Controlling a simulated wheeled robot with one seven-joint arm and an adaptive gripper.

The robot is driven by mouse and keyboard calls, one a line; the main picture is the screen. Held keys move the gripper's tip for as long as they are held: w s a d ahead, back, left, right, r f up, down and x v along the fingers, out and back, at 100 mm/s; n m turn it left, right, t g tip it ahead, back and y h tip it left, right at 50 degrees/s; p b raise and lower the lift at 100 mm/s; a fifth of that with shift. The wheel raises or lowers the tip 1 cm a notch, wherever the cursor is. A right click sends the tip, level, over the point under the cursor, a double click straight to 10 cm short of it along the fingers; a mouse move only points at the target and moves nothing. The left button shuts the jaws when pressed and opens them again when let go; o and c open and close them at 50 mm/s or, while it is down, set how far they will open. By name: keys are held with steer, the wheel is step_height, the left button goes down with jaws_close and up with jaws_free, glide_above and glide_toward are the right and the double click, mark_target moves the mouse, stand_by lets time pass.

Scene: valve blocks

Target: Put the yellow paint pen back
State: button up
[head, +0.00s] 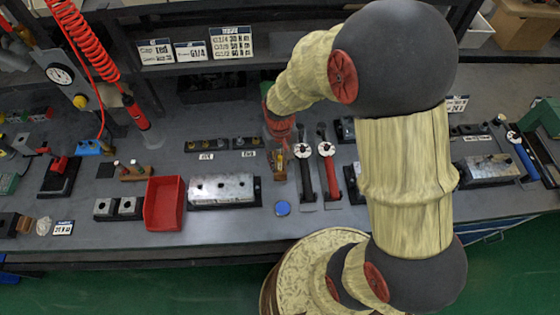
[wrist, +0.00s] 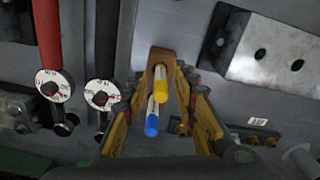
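My gripper (wrist: 160,85) points down at the bench, its two fingers apart on either side of a small brown wooden holder (wrist: 160,54). The yellow paint pen (wrist: 161,86), with a yellow end and a bit of white body, shows between the fingers at this holder. A gap shows between it and each finger. A blue-ended pen (wrist: 152,126) with a white body is beside it, lower in the wrist view. I cannot tell how deep either pen sits. In the head view my gripper (head: 279,160) is over the bench middle, largely hiding the pens.
Wrenches with a black handle (head: 305,178) and a red handle (head: 330,178) lie just right of my gripper. A metal block (head: 224,188) and red bin (head: 164,205) stand left. A blue disc (head: 283,208) lies in front. Another wooden stand (head: 135,174) is farther left.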

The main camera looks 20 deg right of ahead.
step_height(320, 180, up, 11)
steer(key=shift+f+p, duration=0.1)
steer(key=shift+p, duration=1.1)
steer(key=s+r+t, duration=0.2)
steer(key=s+r, duration=0.5)
steer(key=r, duration=0.3)
steer(key=s+r+t, duration=0.3)
steer(key=s+r, duration=0.4)
steer(key=r, duration=0.3)
steer(key=shift+r+n+t, duration=0.25)
steer(key=shift+n+t, duration=0.05)
steer(key=shift+f+b, duration=0.3)
steer(key=shift+b, duration=0.05)
